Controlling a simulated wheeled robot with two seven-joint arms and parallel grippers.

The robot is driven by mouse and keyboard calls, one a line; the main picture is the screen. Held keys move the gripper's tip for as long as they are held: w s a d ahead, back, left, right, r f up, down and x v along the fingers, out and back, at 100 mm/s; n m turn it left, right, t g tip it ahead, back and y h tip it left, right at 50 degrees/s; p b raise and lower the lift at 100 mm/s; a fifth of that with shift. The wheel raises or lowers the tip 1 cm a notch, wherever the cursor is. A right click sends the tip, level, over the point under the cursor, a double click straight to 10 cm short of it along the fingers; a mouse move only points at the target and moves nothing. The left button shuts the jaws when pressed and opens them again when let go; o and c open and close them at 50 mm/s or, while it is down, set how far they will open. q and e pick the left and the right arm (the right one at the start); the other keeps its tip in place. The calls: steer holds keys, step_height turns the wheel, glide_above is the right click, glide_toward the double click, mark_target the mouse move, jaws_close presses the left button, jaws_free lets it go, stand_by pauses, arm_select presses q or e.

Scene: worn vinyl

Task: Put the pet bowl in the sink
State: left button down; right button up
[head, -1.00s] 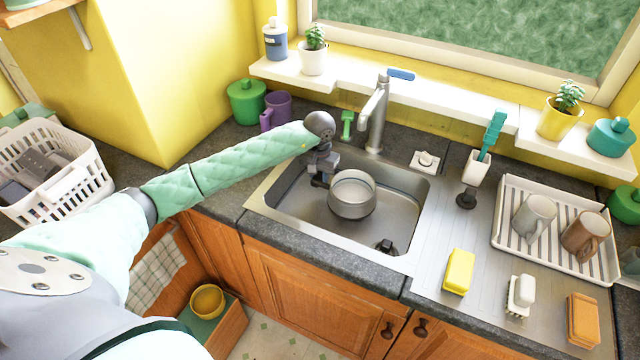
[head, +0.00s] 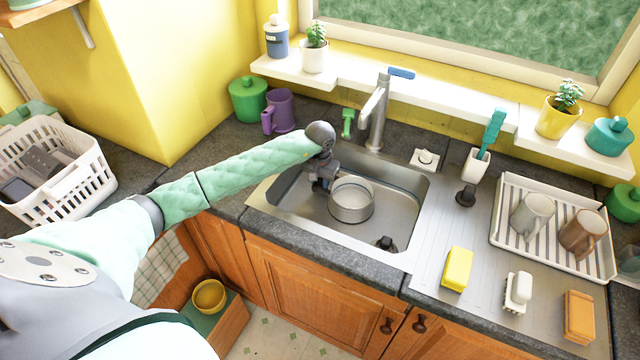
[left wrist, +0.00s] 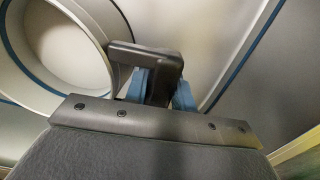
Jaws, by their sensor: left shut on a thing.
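The pet bowl (head: 351,212), a round grey metal bowl, is upright inside the sink (head: 412,190), towards its left side. In the left wrist view the bowl (left wrist: 40,92) fills the left, with its rim beside the fingers. My left gripper (head: 328,188) reaches down into the sink and is shut on the bowl's left rim; the fingers also show in the left wrist view (left wrist: 158,92). Whether the bowl's base touches the sink floor I cannot tell. My right gripper is not in view.
The faucet (head: 375,115) stands behind the sink. A yellow sponge (head: 457,269) and a dish rack (head: 507,240) with mugs are to the right. A purple mug (head: 281,112) and green pot (head: 247,100) are at the back left. The sink's right part is mostly clear.

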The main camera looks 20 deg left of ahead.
arm_select(q)
steer(key=c, duration=1.5)
jaws_free()
steer(key=o, duration=0.3)
steer(key=shift+o, duration=0.2)
